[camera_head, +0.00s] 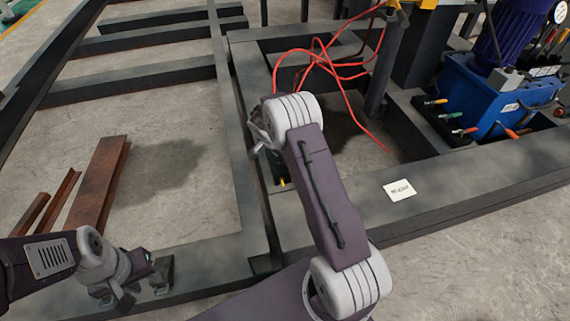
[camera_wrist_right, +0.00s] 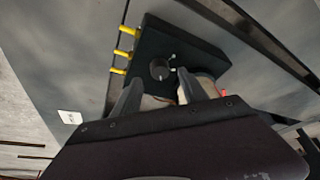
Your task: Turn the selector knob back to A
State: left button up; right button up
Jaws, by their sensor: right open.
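The selector knob (camera_wrist_right: 160,69) is a small round dark knob on the face of a black box (camera_wrist_right: 150,42) in the right wrist view. Small white marks sit beside it, too small to read, so I cannot tell which position it points to. My right gripper (camera_wrist_right: 158,88) is open, its two fingers apart on either side below the knob, with nothing seen between them. My left gripper (camera_head: 141,286) is open and empty at lower left, over the dark frame beam.
Yellow rods (camera_wrist_right: 125,54) stick out of the box's left side. A white label (camera_head: 399,190) lies on the dark frame (camera_head: 480,196). Red cables (camera_head: 325,62) loop behind my right arm. A blue pump unit (camera_head: 490,95) stands right. Rusty bars (camera_head: 98,183) lie left.

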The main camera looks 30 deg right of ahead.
jog(key=b+x, duration=0.1)
jog(key=x, duration=0.2)
jog(key=shift+f, duration=0.2)
pick_arm(q)
jog(key=shift+f, duration=0.9)
pick_arm(e)
grip_shut()
